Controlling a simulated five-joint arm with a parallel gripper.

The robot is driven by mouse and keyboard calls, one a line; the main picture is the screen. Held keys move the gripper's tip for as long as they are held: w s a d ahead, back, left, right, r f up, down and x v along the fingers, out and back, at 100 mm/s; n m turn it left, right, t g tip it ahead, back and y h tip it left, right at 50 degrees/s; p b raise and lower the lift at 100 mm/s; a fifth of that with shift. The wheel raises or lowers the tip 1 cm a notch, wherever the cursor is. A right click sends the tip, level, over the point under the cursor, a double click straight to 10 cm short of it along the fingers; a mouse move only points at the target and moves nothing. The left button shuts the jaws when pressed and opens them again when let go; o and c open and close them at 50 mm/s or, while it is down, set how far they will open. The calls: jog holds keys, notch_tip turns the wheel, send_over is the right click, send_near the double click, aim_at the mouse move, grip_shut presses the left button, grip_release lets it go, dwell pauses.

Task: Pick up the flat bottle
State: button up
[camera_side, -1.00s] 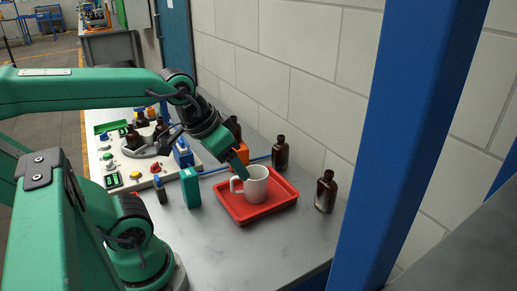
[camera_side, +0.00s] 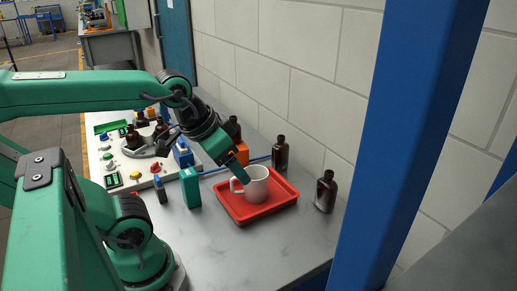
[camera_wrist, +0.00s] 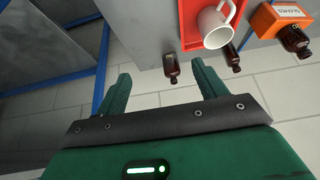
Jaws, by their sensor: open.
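Several dark amber bottles with dark caps stand about; I cannot tell for certain which is flat. One stands alone right of the tray (camera_side: 326,191) and shows in the wrist view (camera_wrist: 170,68) between my fingers in the picture, with a pale label. Another bottle (camera_side: 280,153) stands behind the tray, also in the wrist view (camera_wrist: 233,57). A third bottle (camera_side: 234,128) is partly hidden behind an orange box (camera_wrist: 277,20). My gripper (camera_wrist: 164,88) is open and empty; in the side view its fingers (camera_side: 242,174) overlap the mug, above the tray.
A red tray (camera_side: 232,208) holds a white mug (camera_side: 257,186). A green box (camera_side: 190,187) stands left of it. A control panel (camera_side: 125,165) with more bottles lies further left. The block wall (camera_side: 300,90) runs behind. The front of the table (camera_side: 240,245) is clear.

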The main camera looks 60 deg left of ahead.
jog(key=shift+w+r, duration=0.1)
jog(key=w+a+r+n+g, duration=0.1)
jog(key=w+a+r, duration=0.25)
jog(key=w, duration=0.55)
jog(key=n+g, duration=0.4)
jog(key=g, duration=0.1)
send_near(281, 136)
notch_tip(281, 136, down, 6)
jog(key=shift+s+f, duration=0.1)
jog(key=shift+f, duration=0.15)
jog(key=shift+a+f, duration=0.2)
jog(key=shift+f, duration=0.1)
jog(key=shift+f, duration=1.3)
jog(key=shift+f, duration=0.1)
